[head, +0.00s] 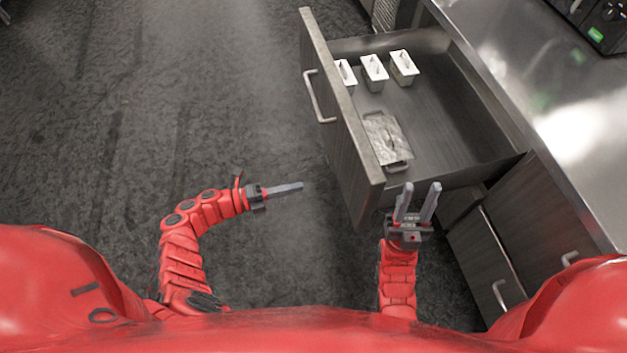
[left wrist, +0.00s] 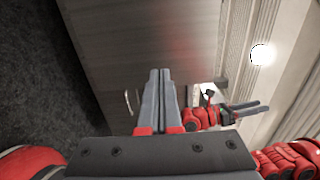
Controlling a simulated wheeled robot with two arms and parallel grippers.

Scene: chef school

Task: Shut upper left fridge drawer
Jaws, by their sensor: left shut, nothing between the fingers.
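The fridge drawer (head: 450,105) is pulled far out from under the counter in the head view. Its dark wood front (head: 345,160) faces left and carries a metal handle (head: 316,98). My left gripper (head: 300,186) is shut and empty, left of the front and apart from it, pointing towards it. In the left wrist view its closed fingers (left wrist: 160,78) point at a wood panel (left wrist: 140,40), which looks like the drawer front. My right gripper (head: 417,190) is open and empty, just beyond the drawer's near front corner; whether it touches the drawer I cannot tell.
Inside the drawer are white containers (head: 374,68) at the far end and a foil-like filled tray (head: 384,136) near the front. A steel counter (head: 560,90) runs along the right. Closed cabinet fronts (head: 490,255) with handles are below it. Dark floor (head: 170,90) on the left is clear.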

